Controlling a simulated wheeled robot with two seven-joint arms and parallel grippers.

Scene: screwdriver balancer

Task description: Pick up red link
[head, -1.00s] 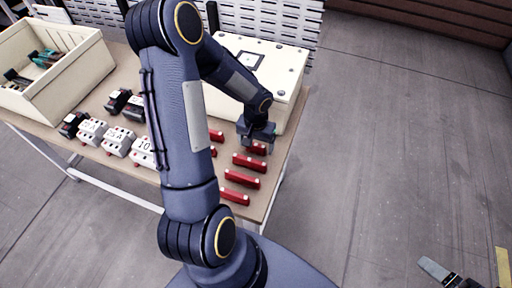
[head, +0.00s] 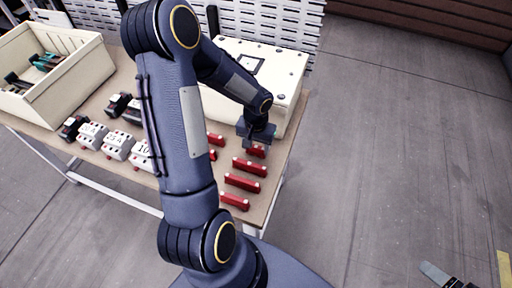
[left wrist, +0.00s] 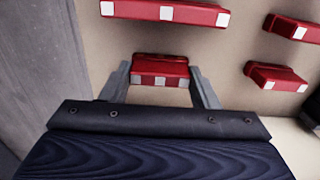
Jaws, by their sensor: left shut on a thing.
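Several red links with white end marks lie on the table. My left gripper (head: 257,140) is at the far end of the right-hand row, beside the cream box. In the left wrist view its two grey fingers (left wrist: 160,82) are on either side of a short red link (left wrist: 160,69) and shut on it. That link shows partly below the gripper in the head view (head: 256,151). A longer red link (left wrist: 166,12) lies just beyond it in the left wrist view. Other red links (head: 249,167) (head: 242,183) lie nearer in the row. I cannot tell whether the held link is clear of the table.
A cream box (head: 262,68) stands behind the gripper. A cream bin (head: 60,75) with tools is at the left. White breakers (head: 117,146) and dark ones (head: 74,127) lie left of my arm. The table edge is close on the right.

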